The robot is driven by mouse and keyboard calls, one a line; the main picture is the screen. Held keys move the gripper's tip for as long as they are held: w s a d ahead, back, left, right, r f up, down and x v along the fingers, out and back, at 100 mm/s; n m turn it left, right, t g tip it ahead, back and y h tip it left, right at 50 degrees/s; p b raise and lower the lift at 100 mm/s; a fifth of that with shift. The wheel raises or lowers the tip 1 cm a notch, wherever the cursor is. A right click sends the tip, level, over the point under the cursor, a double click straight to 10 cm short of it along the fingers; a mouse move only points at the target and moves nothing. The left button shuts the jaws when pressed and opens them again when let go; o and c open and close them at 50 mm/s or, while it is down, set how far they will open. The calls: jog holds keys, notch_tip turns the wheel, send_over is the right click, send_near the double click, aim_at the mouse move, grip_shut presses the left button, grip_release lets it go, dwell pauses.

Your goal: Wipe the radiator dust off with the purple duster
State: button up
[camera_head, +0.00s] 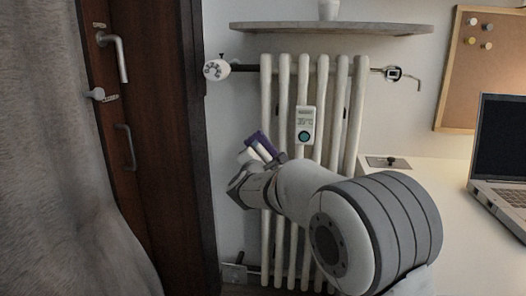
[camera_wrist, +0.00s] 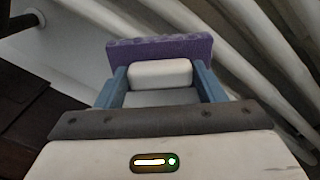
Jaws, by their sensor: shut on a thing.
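The white radiator (camera_head: 283,85) with several upright columns stands against the wall, and its columns run diagonally in the wrist view (camera_wrist: 235,28). My gripper (camera_head: 258,162) is in front of the left part of the radiator, its far end mostly turned away. In the wrist view, my gripper's blue fingers (camera_wrist: 162,82) are shut on the white block of the purple duster (camera_wrist: 160,48). The duster's purple pad shows beyond the fingertips. It also shows in the head view (camera_head: 262,143), tilted, near the left columns. I cannot tell whether the pad touches the radiator. No dust is clearly visible.
A white meter (camera_head: 306,125) is mounted on the radiator's front. A valve knob (camera_head: 217,69) sticks out at the upper left. A shelf (camera_head: 330,28) hangs above. A white desk (camera_head: 450,215) with a laptop (camera_head: 505,150) is at right; a dark door (camera_head: 160,150) and grey curtain (camera_head: 50,150) are at left.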

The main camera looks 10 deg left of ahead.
jog(key=shift+r+p, duration=0.6)
jog(key=shift+r, duration=1.05)
jog(key=shift+r+p, duration=3.1)
jog(key=shift+r, duration=3.3)
jog(key=b, duration=0.8)
send_over(264, 141)
jog(key=s, duration=0.4)
notch_tip(264, 141, down, 7)
jog(key=shift+d+f+p, duration=0.1)
jog(key=shift+f+p, duration=0.2)
jog(key=shift+f, duration=2.7)
jog(key=shift+w+f, duration=0.2)
jog(key=shift+f, duration=1.35)
jog(key=s, duration=0.6)
jog(key=shift+d, duration=0.15)
